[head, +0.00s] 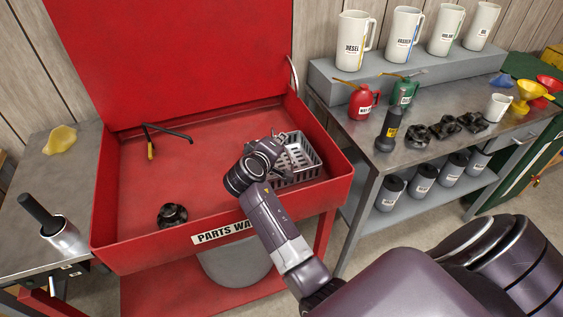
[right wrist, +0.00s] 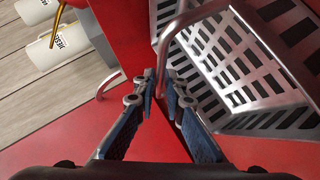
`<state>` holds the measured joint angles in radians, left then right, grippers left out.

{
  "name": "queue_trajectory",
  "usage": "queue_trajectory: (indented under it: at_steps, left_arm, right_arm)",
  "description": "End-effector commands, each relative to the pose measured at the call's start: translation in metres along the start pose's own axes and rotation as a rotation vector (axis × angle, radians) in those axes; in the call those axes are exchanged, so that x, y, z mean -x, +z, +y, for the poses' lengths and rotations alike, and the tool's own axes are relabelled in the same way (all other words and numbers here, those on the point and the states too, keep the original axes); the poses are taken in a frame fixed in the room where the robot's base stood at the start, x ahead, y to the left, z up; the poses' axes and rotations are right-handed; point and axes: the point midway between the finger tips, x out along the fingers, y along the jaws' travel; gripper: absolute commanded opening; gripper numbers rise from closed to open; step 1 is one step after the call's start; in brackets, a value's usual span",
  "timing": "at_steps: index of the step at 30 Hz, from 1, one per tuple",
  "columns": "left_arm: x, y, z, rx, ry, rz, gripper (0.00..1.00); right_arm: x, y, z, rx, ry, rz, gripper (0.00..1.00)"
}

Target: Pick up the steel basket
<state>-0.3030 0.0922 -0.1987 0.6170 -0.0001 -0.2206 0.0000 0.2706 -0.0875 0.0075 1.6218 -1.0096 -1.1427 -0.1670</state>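The steel basket (head: 298,160) is a grey slotted tray in the right part of the red parts washer (head: 200,236). In the right wrist view the basket (right wrist: 222,62) fills the upper right, with its tubular handle (right wrist: 183,22) curving down towards my fingertips. My right gripper (right wrist: 163,84) has its blue-padded fingers close together, one on each side of the handle bar, with almost no gap left. In the head view my right gripper (head: 276,150) is at the basket's left side, and my wrist hides part of the basket. My left gripper does not show.
A metal bench (head: 440,150) at right holds oil cans, jugs and dark parts. A side table (head: 35,180) at left carries a yellow cloth (head: 60,140). The raised red lid (head: 170,60) stands behind.

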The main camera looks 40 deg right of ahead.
Motion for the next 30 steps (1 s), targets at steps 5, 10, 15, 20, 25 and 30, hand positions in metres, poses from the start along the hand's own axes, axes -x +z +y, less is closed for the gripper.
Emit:
queue_trajectory:
  at_steps: [5,10,15,20,25,30]
  left_arm:
    - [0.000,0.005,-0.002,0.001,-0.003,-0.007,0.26]
    - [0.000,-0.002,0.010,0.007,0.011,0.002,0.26]
    - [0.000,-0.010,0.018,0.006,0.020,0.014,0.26]
    - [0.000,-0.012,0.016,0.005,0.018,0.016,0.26]
    - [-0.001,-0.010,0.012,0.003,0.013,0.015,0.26]
    - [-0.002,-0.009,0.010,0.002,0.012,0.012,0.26]
  right_arm:
    - [-0.001,0.001,0.000,0.000,0.000,-0.002,0.00]
    - [-0.001,0.001,-0.001,0.001,-0.001,-0.003,0.00]
    - [-0.001,0.001,0.000,0.001,0.000,-0.002,0.00]
    - [-0.001,0.001,0.000,0.001,-0.001,-0.002,0.00]
    - [0.004,-0.005,0.010,-0.003,0.001,0.000,0.00]
    - [0.017,-0.019,0.039,-0.007,0.003,0.003,0.00]
